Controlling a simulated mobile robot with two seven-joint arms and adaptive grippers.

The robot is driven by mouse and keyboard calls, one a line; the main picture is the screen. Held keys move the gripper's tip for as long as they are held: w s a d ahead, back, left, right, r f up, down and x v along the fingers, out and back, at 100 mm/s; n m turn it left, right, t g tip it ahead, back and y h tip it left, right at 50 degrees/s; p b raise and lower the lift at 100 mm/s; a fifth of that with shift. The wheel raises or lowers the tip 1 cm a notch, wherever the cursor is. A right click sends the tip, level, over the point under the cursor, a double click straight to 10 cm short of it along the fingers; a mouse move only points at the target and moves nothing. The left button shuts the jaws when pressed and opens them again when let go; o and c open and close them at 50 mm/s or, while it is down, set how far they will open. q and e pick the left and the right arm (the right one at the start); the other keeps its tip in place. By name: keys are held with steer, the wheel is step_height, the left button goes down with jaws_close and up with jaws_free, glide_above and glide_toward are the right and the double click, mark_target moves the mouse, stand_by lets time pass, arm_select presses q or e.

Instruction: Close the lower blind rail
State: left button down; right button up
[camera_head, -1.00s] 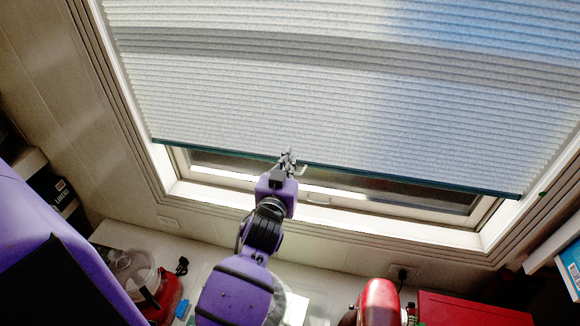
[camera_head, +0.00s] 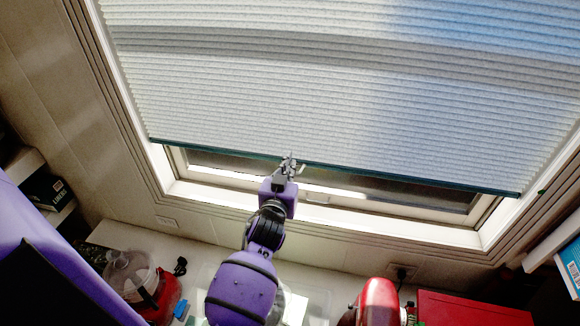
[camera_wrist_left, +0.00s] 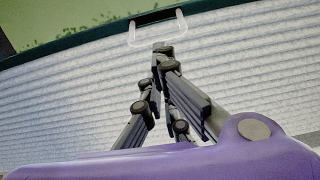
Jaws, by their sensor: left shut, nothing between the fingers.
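The lower blind rail (camera_head: 400,180) is a thin dark teal bar along the bottom of the pleated pale blind (camera_head: 250,100). It hangs a little above the window sill, leaving a strip of dark glass below. In the left wrist view the rail (camera_wrist_left: 80,38) runs across the top, with a pale U-shaped handle (camera_wrist_left: 158,27) at its middle. My left gripper (camera_head: 290,168) is at the middle of the rail. Its fingers (camera_wrist_left: 163,52) are shut and empty, close to the handle; whether they touch it I cannot tell. My right gripper is not in view.
The white window frame and sill (camera_head: 400,228) surround the opening. Below is a counter with a red appliance (camera_head: 378,302), a red box (camera_head: 465,308) and a clear-topped red appliance (camera_head: 135,275). Shelves stand at both sides.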

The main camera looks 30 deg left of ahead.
arm_select(q)
step_height(320, 180, down, 20)
steer(key=b, duration=1)
steer(key=shift+r+b, duration=0.25)
steer(key=shift+b, duration=0.1)
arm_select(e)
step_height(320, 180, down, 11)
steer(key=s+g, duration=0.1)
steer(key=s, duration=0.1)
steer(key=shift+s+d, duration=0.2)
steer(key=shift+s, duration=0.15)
arm_select(q)
steer(key=shift+r, duration=0.15)
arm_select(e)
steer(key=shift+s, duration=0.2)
